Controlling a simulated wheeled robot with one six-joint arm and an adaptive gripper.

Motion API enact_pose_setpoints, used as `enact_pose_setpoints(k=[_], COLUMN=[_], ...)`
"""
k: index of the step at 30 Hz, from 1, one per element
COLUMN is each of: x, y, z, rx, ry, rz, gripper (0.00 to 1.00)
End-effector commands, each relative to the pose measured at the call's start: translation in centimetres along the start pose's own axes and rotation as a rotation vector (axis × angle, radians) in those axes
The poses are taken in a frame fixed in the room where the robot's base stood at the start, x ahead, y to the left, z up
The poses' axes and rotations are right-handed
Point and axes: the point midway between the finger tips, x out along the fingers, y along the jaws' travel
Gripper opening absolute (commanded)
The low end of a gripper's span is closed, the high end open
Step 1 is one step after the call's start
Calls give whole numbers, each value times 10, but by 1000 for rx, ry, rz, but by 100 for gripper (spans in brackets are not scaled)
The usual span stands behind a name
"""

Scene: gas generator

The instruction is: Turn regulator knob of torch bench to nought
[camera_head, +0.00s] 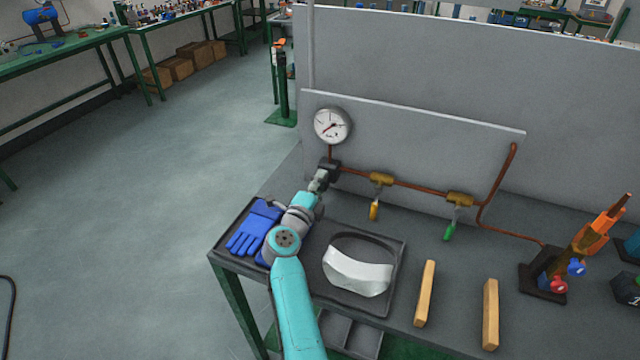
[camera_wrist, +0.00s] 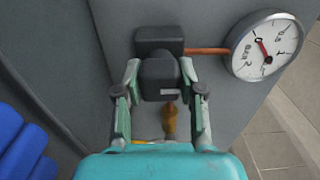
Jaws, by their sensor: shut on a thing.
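The regulator is a dark block (camera_head: 330,167) on the copper pipe at the left of the upright panel. In the wrist view its body (camera_wrist: 158,38) is dark, and the squarish black knob (camera_wrist: 160,75) stands out from it. My gripper (camera_head: 320,181) reaches the regulator from the front. In the wrist view its two fingers (camera_wrist: 159,80) are shut on the knob, one on each side. The round white gauge (camera_head: 332,125) sits above the regulator. Its red needle also shows in the wrist view (camera_wrist: 265,48), but the exact reading is too small to tell.
Right along the pipe are a yellow-handled valve (camera_head: 375,210) and a green-handled valve (camera_head: 449,231). Blue gloves (camera_head: 255,228) and a white visor (camera_head: 358,273) lie on the bench. Two wooden bars (camera_head: 425,293) and a torch stand (camera_head: 540,278) are further right. Open floor lies left.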

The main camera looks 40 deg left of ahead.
Motion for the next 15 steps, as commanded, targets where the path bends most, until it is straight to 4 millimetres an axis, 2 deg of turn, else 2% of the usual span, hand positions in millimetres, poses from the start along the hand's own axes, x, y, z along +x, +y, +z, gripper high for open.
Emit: enact_pose_setpoints(k=[9, 10, 12, 13, 15], x=[0, 0, 0, 0, 0], y=[0, 0, 0, 0, 0], z=[0, 0, 0, 0, 0], rx=[-3, -3, -2, -2, -2], ry=[-1, -1, -1, -1, -1], rz=[0, 0, 0, 0, 0], gripper=[4, 44, 61, 65, 65])
